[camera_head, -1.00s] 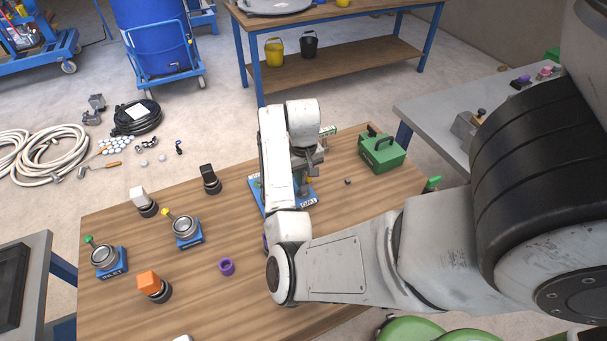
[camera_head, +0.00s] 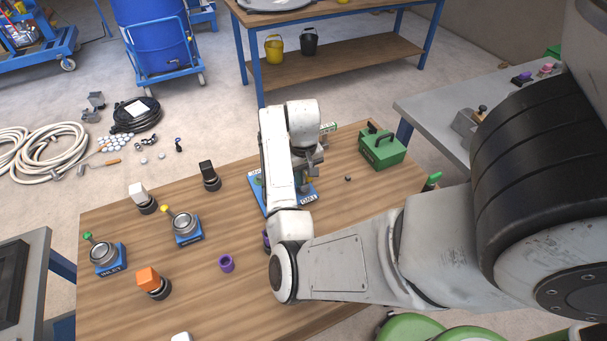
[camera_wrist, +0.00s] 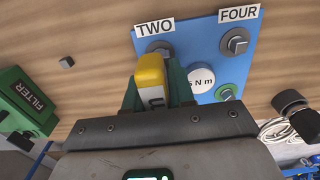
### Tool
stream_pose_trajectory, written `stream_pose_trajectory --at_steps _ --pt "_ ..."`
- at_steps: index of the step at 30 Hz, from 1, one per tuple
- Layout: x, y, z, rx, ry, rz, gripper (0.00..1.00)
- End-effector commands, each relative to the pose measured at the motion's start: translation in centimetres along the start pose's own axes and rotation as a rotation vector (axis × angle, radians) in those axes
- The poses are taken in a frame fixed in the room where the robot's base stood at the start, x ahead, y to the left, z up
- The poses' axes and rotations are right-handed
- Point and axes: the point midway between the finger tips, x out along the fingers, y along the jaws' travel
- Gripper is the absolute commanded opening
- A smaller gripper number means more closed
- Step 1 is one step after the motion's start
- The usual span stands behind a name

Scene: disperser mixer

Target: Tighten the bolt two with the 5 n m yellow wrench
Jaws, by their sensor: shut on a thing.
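My gripper (camera_wrist: 155,88) is shut on the yellow wrench (camera_wrist: 151,70), whose yellow end shows between the green fingers in the wrist view. The wrench's far end lies over the blue plate near the label TWO (camera_wrist: 154,28). Bolt two (camera_wrist: 160,46) shows partly behind the wrench, so I cannot tell whether the wrench is seated on it. In the head view my gripper (camera_head: 310,162) is above the blue plate (camera_head: 308,194), mostly hidden by my arm. Bolt four (camera_wrist: 236,42) sits to the right, under the label FOUR.
A white 5 N m disc (camera_wrist: 200,79) and a green-ringed fitting (camera_wrist: 225,92) are on the plate. The green FILTER box (camera_head: 382,150) stands to the right. A small dark cube (camera_head: 348,178) lies between. Inlet valve (camera_head: 104,252), knobs and a purple ring (camera_head: 226,263) are on the left.

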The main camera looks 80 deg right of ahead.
Motion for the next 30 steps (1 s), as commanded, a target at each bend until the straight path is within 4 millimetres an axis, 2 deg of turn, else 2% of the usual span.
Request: stream_pose_trajectory --at_steps 15,16,25,30 --pt "1.2 0.0 0.0 0.001 0.002 0.0 0.0" --pt "1.1 0.0 0.0 0.001 0.002 0.0 0.25" --pt "1.1 0.0 0.0 0.001 0.001 0.0 0.53" --pt "1.1 0.0 0.0 0.001 0.0 0.0 0.53"
